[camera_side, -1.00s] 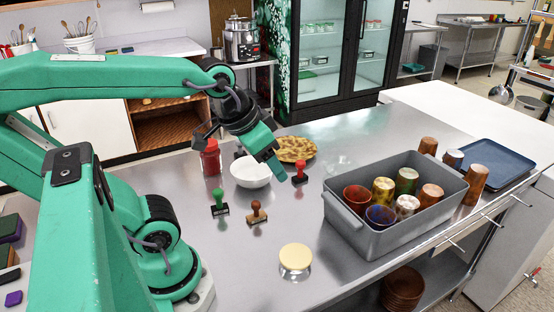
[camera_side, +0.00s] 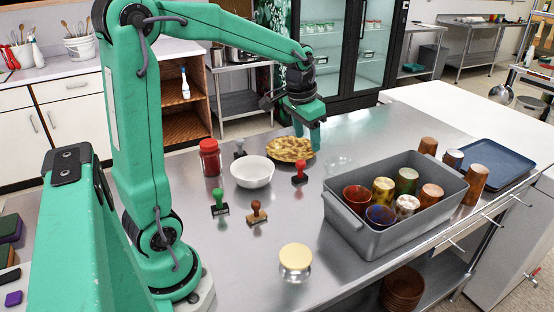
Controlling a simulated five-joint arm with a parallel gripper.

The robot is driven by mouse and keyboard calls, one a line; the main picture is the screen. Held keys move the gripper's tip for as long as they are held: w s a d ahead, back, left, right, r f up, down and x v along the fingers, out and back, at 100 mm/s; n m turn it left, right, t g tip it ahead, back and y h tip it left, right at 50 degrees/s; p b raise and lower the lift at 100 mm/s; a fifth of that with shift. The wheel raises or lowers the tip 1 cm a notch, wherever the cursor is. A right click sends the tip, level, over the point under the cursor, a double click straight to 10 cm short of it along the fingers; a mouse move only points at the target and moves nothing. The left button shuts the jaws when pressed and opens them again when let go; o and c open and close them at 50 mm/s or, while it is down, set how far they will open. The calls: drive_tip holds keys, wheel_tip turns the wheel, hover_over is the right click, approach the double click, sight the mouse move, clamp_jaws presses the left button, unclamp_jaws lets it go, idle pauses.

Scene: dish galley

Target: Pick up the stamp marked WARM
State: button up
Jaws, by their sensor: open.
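Several stamps stand on the steel table: a red-handled one (camera_side: 299,172), a green-handled one (camera_side: 219,202), a brown-handled one (camera_side: 257,212) and a grey one (camera_side: 239,149) behind the white bowl. I cannot read any marking, so I cannot tell which says WARM. My gripper (camera_side: 307,137) is open and empty, pointing down at the right side of the pie, above and behind the red stamp. It touches no stamp.
The white bowl (camera_side: 252,172), red-lidded jar (camera_side: 210,158) and pie (camera_side: 290,149) stand around the stamps. A grey bin (camera_side: 354,228) of cups is on the right. A cream-lidded jar (camera_side: 296,262) is in front. Table between it and the stamps is clear.

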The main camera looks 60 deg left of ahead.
sight(301, 161)
drive_tip(key=w+a+f, duration=0.2)
drive_tip(key=a+f, duration=0.2)
drive_tip(key=w+a+f+g, duration=0.1)
drive_tip(key=w+a+f, duration=0.1)
drive_tip(key=a+f, duration=0.2)
drive_tip(key=w+a+f+g, duration=0.1)
drive_tip(key=w+a+f, duration=0.2)
drive_tip(key=a+f, duration=0.2)
drive_tip(key=shift+w+a+f+h, duration=0.1)
drive_tip(key=shift+f+h, duration=0.2)
drive_tip(key=shift+f, duration=0.1)
drive_tip(key=shift+a+f, duration=0.1)
drive_tip(key=shift+f, duration=1.4)
drive_tip(key=shift+f, duration=2.6)
drive_tip(key=c, duration=1.1)
